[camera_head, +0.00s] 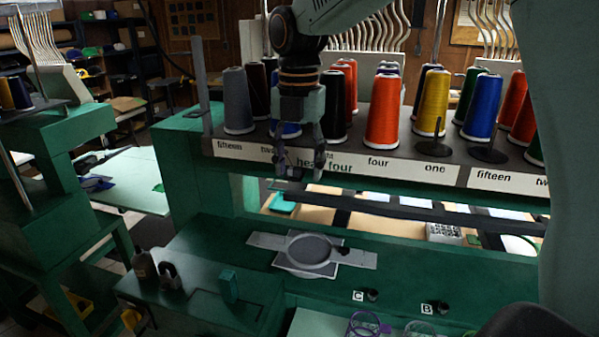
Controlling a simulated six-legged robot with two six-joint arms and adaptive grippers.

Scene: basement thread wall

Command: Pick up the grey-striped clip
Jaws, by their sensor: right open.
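I cannot make out a grey-striped clip for certain. Small dark pieces sit beside the C label (358,295) and the B label (427,309), too small to show stripes. Another small dark piece (344,251) is at the right side of the grey hoop frame (312,255). A purple ring-shaped thing (364,325) is at the bottom edge, partly cut off. My right gripper (300,172) hangs from above with its fingers pointing down, open, in front of the label strip and above the hoop frame. It appears empty. My left gripper is not in view.
Thread cones, including an orange one (384,112), stand on a rack behind a labelled strip (410,168). A dark bottle (144,266), a dark curved object (169,275) and a green block (228,286) stand on the green bench (190,308) at left.

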